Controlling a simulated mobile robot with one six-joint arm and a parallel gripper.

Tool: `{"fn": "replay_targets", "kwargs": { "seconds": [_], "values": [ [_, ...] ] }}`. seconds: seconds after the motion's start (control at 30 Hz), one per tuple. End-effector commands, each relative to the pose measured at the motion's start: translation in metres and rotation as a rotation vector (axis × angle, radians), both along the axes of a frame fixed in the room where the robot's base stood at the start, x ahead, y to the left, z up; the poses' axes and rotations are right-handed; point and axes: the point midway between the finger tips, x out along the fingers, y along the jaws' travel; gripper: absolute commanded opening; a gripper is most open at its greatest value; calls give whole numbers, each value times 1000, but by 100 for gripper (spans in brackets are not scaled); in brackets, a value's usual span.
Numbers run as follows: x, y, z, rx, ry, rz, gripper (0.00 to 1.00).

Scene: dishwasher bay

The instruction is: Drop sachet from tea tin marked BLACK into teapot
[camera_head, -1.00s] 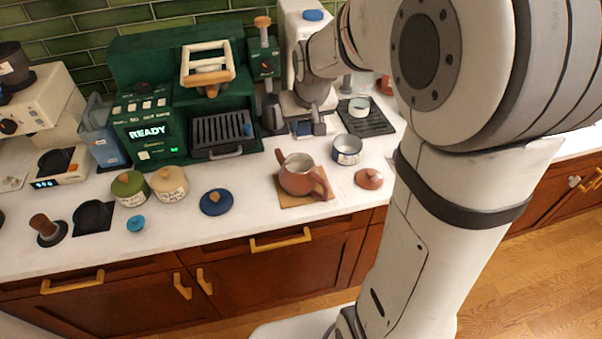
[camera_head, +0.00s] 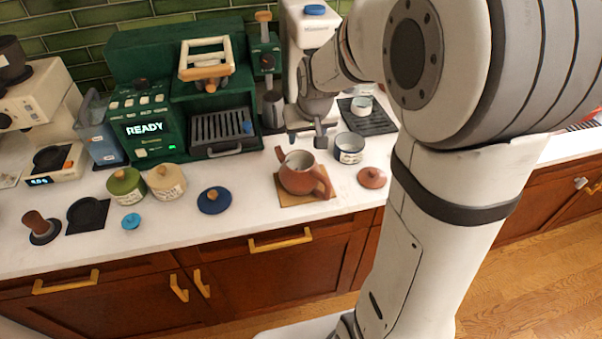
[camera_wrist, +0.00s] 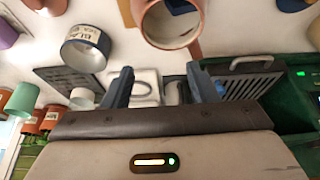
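The teapot (camera_head: 298,181), reddish-brown and lidless, stands on a tan mat. In the wrist view the teapot (camera_wrist: 147,32) opens towards me, with a dark blue patch at the top of its mouth; I cannot tell what that is. The tin marked BLACK (camera_head: 349,155), white with a dark blue band, is open to its right; its label shows on the tin (camera_wrist: 84,41) in the wrist view. My gripper (camera_head: 312,139) is behind the teapot, left of the tin. In the wrist view my gripper (camera_wrist: 158,76) has its fingers apart. I make out no sachet between them.
The teapot lid (camera_head: 371,178) lies right of the teapot. A blue lid (camera_head: 214,201), a cream tin (camera_head: 166,184) and a green tin (camera_head: 126,187) stand left. A green coffee machine (camera_head: 155,140) is behind. A black drip mat (camera_head: 383,122) holds a small cup.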

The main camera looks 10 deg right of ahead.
Motion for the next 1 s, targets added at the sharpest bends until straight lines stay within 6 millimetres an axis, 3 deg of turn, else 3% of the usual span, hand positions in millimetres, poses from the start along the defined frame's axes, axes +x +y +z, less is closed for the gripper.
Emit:
{"fn": "replay_targets", "kwargs": {
  "seconds": [0.33,0.73,1.0],
  "values": [
    [-1,0,4,0,-2,-1,57],
    [-24,0,60,0,-4,0,57],
    [-30,-1,72,0,0,-1,57]
  ]
}}
